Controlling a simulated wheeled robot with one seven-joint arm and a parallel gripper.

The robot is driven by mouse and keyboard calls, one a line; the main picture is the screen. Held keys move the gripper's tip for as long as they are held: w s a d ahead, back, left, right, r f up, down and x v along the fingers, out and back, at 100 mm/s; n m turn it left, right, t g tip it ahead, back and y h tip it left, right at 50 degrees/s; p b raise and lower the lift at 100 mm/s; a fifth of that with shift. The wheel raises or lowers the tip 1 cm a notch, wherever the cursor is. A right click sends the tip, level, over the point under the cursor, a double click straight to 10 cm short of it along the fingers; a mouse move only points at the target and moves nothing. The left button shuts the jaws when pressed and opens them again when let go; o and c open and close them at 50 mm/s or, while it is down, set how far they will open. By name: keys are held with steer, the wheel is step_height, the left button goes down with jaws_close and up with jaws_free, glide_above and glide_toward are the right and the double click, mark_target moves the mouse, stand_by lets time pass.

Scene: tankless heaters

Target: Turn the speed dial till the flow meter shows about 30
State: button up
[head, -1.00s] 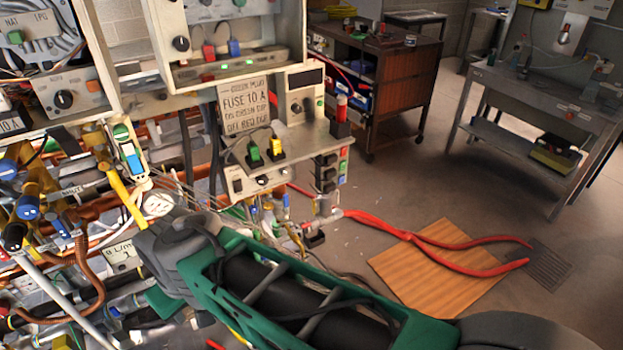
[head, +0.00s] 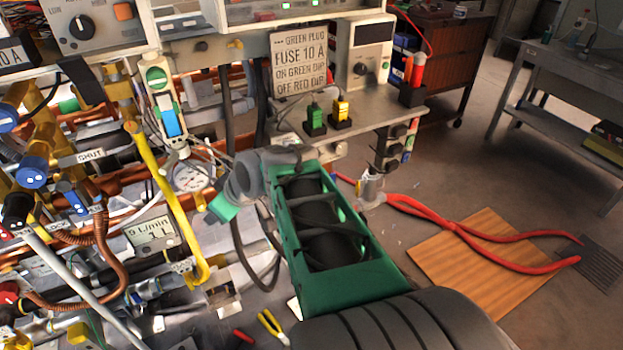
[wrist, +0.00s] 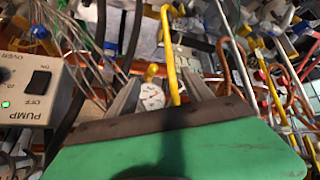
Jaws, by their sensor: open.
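The flow meter (head: 152,235), a small pale display marked L/min, is at the lower left of the head view; I cannot read its digits surely. The pump box (wrist: 28,90) is at the left edge of the wrist view, with its switch (wrist: 39,82) and a lit green lamp. A black knob (wrist: 5,74), possibly the speed dial, is cut off by that edge. In the head view my arm covers most of this box. My gripper (wrist: 160,88) is open and empty, to the right of the box, with its grey fingers apart over pipes.
A round white gauge (head: 191,177) and a yellow pipe (head: 165,190) are left of my arm. A shelf (head: 375,118) with a green plug (head: 315,118) and a yellow plug (head: 341,110) is above it. Other dials are at the upper left (head: 81,27) and on a white box (head: 361,69).

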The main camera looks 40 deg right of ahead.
steer(key=w+d+f+t+b, duration=0.2)
steer(key=d+f+b, duration=0.2)
steer(key=d+f, duration=0.3)
steer(key=s+d+r+n+t+h+b, duration=0.1)
steer(key=s+d+t+h+b, duration=0.4)
steer(key=d, duration=0.6)
steer(key=s+d+r+n+t+h+b, duration=0.1)
steer(key=s+d+r+t+b, duration=0.15)
steer(key=d+b, duration=0.55)
steer(key=w+d+p, duration=0.1)
steer(key=w+d, duration=0.3)
steer(key=w, duration=0.2)
steer(key=shift+w+d+f+p, duration=0.2)
steer(key=shift+w+d+p, duration=0.1)
steer(key=shift+c, duration=0.6)
jaws_close()
